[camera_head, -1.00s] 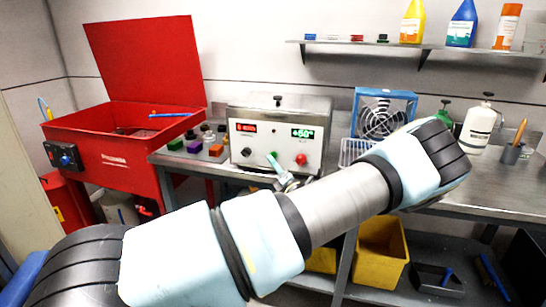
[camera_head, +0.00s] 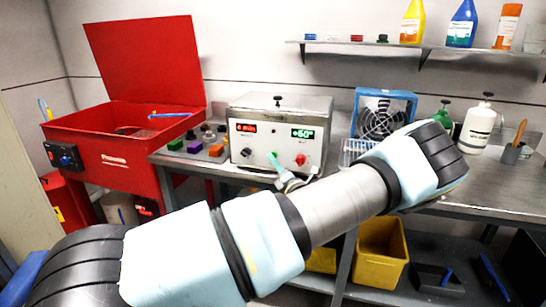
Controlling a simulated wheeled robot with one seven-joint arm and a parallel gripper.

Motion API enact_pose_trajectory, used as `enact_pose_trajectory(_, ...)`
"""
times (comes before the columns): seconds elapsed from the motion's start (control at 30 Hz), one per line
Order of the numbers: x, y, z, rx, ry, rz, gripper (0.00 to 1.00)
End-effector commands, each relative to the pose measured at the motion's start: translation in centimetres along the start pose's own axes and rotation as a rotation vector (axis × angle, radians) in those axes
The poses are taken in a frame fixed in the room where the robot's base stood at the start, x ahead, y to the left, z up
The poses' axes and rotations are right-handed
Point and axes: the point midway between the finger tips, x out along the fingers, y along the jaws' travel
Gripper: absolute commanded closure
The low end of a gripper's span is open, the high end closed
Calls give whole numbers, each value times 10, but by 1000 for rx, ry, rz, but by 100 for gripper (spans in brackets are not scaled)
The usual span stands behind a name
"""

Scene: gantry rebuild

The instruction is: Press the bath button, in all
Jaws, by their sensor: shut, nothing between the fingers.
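The bath (camera_head: 278,135) is a metal box with a lid on the bench. Its white front panel carries a lit red display (camera_head: 246,127), a lit green display (camera_head: 303,133), a black knob (camera_head: 246,152), a green button (camera_head: 273,154) and a red button (camera_head: 300,159). My gripper (camera_head: 275,160) is shut and empty. Its pale green tip is in front of the panel at the green button, overlapping the button's lower part in the picture. I cannot tell whether it touches. My forearm hides part of the bench in front of the bath.
A red open-lidded tank (camera_head: 120,150) stands at left. Small coloured blocks (camera_head: 193,148) lie left of the bath. A blue fan (camera_head: 384,112) and a white bottle (camera_head: 477,125) stand to its right. A shelf (camera_head: 420,45) with bottles hangs above. A yellow bin (camera_head: 380,252) is below.

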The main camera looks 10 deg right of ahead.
Motion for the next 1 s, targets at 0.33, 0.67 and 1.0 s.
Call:
enact_pose_trajectory(0.33,0,0,0,-1,0,0,100)
enact_pose_trajectory(0.67,3,-2,2,-1,1,0,100)
enact_pose_trajectory(1.0,5,-4,4,-1,0,-1,100)
